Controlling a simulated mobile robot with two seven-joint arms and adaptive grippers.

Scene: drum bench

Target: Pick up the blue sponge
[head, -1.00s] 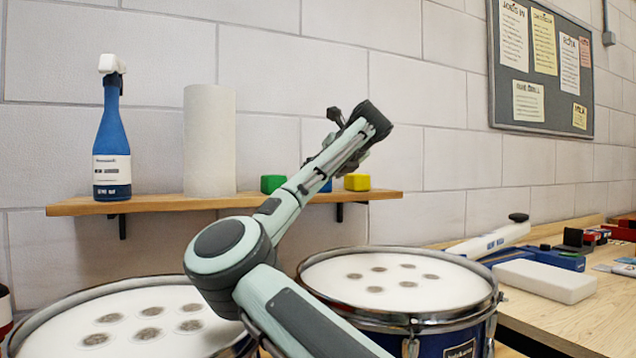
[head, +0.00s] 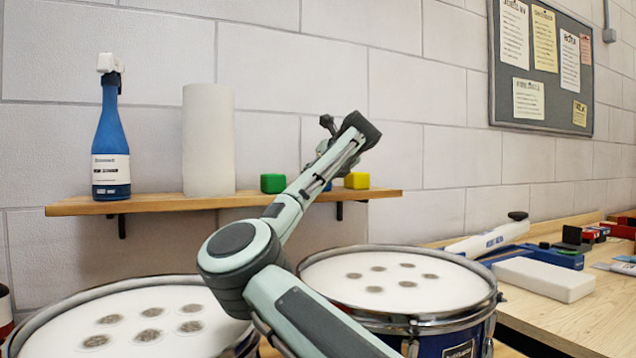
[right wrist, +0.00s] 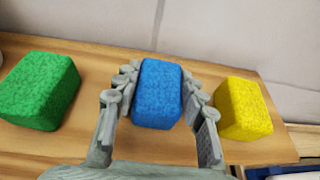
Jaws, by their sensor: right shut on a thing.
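The blue sponge (right wrist: 157,93) is a block between the two fingers of my right gripper (right wrist: 160,84) in the right wrist view, with the fingers closed on its left and right sides. It appears at the shelf; I cannot tell whether it is clear of the wood. In the head view only a sliver of the blue sponge (head: 328,186) shows, the rest hidden behind my right arm. My right gripper's fingers are hidden there too. My left gripper is not in view.
The green sponge (right wrist: 40,91) and yellow sponge (right wrist: 243,108) flank the blue one on the wooden shelf (head: 160,204). A paper roll (head: 208,140) and a blue spray bottle (head: 111,135) stand further left. Drums (head: 400,283) stand below; a bench (head: 560,315) is at right.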

